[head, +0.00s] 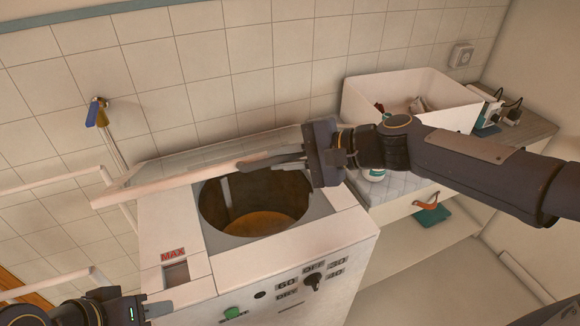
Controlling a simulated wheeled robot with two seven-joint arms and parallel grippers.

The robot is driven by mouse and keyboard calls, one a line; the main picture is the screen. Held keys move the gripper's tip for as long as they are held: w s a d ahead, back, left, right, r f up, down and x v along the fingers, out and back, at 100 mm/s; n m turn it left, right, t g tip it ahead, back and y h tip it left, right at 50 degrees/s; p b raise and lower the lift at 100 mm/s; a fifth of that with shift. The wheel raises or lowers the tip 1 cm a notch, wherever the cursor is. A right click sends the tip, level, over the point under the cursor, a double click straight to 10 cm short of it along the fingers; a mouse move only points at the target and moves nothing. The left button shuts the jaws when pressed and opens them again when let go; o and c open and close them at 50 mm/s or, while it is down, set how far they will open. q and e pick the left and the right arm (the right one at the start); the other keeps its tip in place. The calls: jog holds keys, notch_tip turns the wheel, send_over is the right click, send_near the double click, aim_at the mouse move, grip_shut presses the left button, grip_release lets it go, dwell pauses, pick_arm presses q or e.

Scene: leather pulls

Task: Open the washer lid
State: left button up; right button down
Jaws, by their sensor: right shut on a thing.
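The washer (290,250) stands in the middle, with its round drum opening uncovered and the brownish inside showing. Its pale lid (165,183) is raised at a tilt, seen nearly edge-on above the left and back of the opening. My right gripper (268,161) comes in from the right and is shut on the lid's edge, over the back of the drum. My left gripper (155,305) is low at the bottom left, in front of the washer's left corner and apart from the lid. Its fingers are partly cut off by the frame edge.
A control panel with a dark knob (312,283) and a green button (232,312) is on the washer's front. A tap (97,112) is on the tiled wall; pale rails are at left.

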jog(key=shift+w+a+r+p, duration=0.2)
jog(key=shift+w+r+p, duration=0.35)
jog(key=shift+r, duration=0.3)
jog(key=shift+w+a+r+p, duration=0.15)
jog(key=shift+w+r+p, duration=0.35)
jog(key=shift+r, duration=0.3)
